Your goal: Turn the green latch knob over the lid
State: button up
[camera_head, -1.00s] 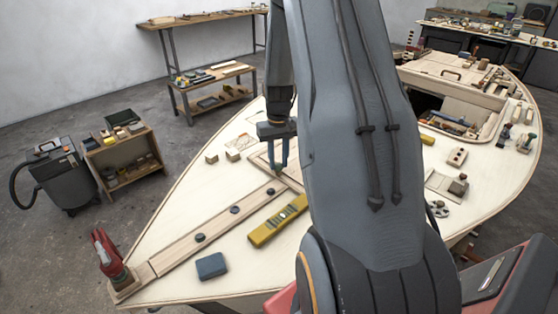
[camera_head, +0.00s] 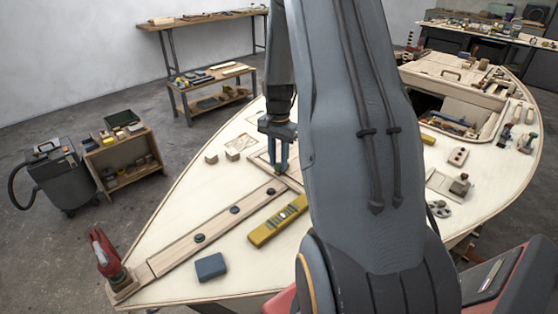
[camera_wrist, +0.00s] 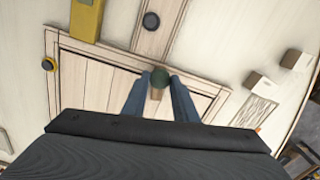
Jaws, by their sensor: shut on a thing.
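The green latch knob (camera_wrist: 159,77) shows in the wrist view at the edge of the planked lid (camera_wrist: 95,85), with a small wooden latch piece (camera_wrist: 156,94) under it. My gripper (camera_wrist: 160,88) has its two blue fingers on either side of the knob and is shut on it. In the head view my gripper (camera_head: 279,166) points down at the frame of the lid (camera_head: 258,160). My own arm hides most of the lid there, and the knob is barely visible between the fingertips.
A yellow level (camera_head: 278,220) and a blue-grey block (camera_head: 211,266) lie on the deck near the long plank (camera_head: 215,227). Small wooden blocks (camera_head: 232,155) sit left of the lid. A red clamp (camera_head: 107,255) stands at the bow.

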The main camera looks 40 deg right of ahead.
aim_at(278, 165)
jog(key=shift+w+r+m, duration=0.1)
jog(key=shift+m, duration=1)
jog(key=o, duration=1.1)
jog(key=shift+c, duration=0.2)
notch_tip(278, 165, up, 8)
jog(key=b, duration=0.2)
